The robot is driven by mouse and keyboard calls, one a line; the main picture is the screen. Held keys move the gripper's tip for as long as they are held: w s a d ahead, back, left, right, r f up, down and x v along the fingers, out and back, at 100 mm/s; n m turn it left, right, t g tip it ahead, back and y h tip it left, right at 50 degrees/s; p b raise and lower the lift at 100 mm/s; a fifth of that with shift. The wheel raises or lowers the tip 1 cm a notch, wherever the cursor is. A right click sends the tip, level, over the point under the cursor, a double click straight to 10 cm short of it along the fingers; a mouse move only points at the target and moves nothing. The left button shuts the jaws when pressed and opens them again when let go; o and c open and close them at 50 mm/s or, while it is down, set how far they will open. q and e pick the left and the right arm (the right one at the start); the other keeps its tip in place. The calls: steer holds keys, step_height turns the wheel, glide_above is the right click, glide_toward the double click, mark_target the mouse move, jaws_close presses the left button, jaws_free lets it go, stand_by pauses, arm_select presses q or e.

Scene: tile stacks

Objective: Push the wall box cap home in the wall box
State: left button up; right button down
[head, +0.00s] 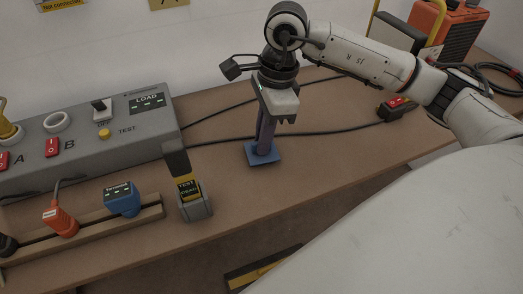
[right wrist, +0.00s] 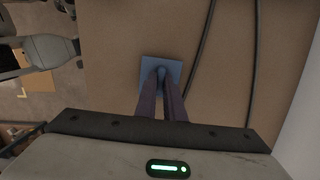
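A blue piece with a flat square plate and a narrow stem is under my right gripper (head: 263,143). Its plate shows in the head view (head: 273,157) and in the right wrist view (right wrist: 174,66). The two dark fingers point down and are close together on the stem, one on each side. The plate is level, at or just above the brown bench; I cannot tell if it touches. I cannot make out a part that is clearly the wall box, nor be sure that the blue piece is its cap. My left gripper is not in view.
A grey LOAD/TEST panel (head: 85,140) stands at left on the bench (head: 330,170). In front are a TEST LEAD holder (head: 195,208) and a wooden rack (head: 95,230) with orange and blue plugs. Black cables run behind the gripper to a red-switched block (head: 395,107). An orange case (head: 445,25) is back right.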

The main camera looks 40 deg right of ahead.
steer(key=shift+r, duration=0.1)
steer(key=shift+r+p, duration=0.4)
steer(key=shift+r, duration=0.05)
steer(key=shift+r+p, duration=1.25)
steer(key=shift+r, duration=0.75)
steer(key=shift+s+f, duration=0.1)
